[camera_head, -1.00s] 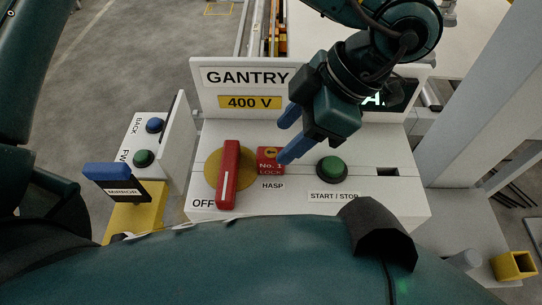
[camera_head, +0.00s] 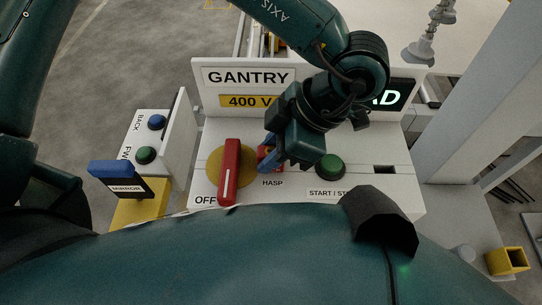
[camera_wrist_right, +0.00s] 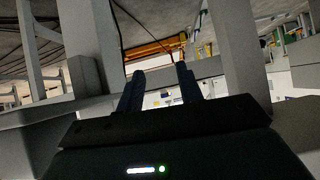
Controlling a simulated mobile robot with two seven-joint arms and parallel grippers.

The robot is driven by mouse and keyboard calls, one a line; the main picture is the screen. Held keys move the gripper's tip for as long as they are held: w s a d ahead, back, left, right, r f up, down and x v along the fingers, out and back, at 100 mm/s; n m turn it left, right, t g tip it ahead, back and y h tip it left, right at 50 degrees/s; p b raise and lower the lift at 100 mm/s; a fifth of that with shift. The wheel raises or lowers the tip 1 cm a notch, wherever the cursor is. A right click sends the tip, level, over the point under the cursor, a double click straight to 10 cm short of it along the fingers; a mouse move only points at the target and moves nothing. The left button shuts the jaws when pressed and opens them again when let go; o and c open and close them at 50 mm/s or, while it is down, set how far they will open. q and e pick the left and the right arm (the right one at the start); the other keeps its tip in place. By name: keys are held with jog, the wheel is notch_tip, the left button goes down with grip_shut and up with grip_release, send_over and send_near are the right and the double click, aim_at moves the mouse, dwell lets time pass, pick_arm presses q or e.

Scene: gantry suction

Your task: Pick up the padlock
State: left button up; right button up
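The red padlock (camera_head: 264,154) sits at the HASP label on the white GANTRY panel, just right of the red switch handle. In the head view, my left gripper (camera_head: 268,154) has come down over it. Its blue fingers lie to either side of the padlock and hide most of it. I cannot tell whether they touch it or have closed on it. My right gripper (camera_wrist_right: 159,92) shows in the right wrist view with its two dark fingers apart and nothing between them. The padlock does not show in that view.
The red handle (camera_head: 229,172) on its yellow disc (camera_head: 213,160) stands close left of the padlock, by OFF. A green button (camera_head: 330,166) is close on the right. A blue-topped MIRROR piece (camera_head: 116,169) stands left. The upright GANTRY board (camera_head: 210,97) rises behind.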

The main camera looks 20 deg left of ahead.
pick_arm(q)
grip_shut()
